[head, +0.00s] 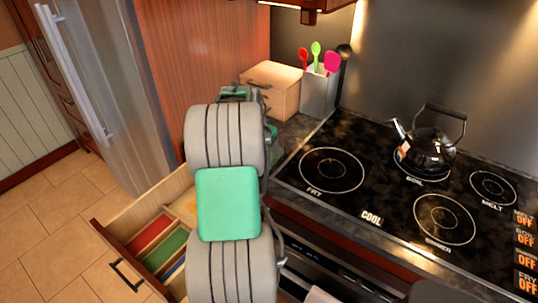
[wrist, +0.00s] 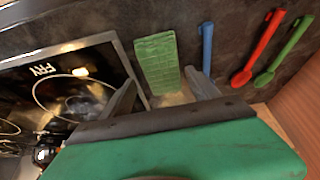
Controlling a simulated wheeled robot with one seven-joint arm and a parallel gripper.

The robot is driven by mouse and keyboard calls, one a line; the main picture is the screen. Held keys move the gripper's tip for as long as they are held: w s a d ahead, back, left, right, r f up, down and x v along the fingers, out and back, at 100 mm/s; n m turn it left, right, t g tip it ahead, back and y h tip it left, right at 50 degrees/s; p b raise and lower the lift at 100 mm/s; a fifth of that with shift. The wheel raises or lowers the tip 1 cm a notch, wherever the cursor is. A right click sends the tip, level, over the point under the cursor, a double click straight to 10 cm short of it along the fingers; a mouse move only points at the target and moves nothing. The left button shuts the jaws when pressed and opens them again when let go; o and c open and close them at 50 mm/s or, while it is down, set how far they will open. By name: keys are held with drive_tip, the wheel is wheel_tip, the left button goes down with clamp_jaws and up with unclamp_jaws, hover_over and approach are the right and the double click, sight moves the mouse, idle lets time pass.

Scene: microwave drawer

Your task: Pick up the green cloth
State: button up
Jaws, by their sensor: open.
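A green, folded-looking cloth (wrist: 157,60) with a textured surface lies on the dark counter in the wrist view. My gripper (wrist: 165,88) is open and empty. Its two grey fingers reach toward the cloth's near end, one on each side, with the cloth beyond and between them. I cannot tell how high the fingers are above the counter. In the head view my own arm covers this part of the counter, so the cloth and fingertips cannot be made out there.
A blue utensil (wrist: 207,48), a red spoon (wrist: 258,50) and a green spoon (wrist: 283,50) lie right of the cloth. The stovetop (head: 388,205) with a black kettle (head: 428,152) is to the right. A wooden box (head: 272,88) and utensil holder (head: 318,92) stand behind. An open drawer (head: 110,243) juts out lower left.

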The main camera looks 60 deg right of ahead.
sight(268, 154)
drive_tip(key=p+x, duration=0.1)
drive_tip(key=x, duration=0.3)
drive_tip(key=shift+d+f, duration=0.1)
drive_tip(key=shift+d, duration=0.05)
drive_tip(key=shift+c, duration=0.2)
drive_tip(key=shift+w, duration=0.1)
drive_tip(key=c, duration=1.1)
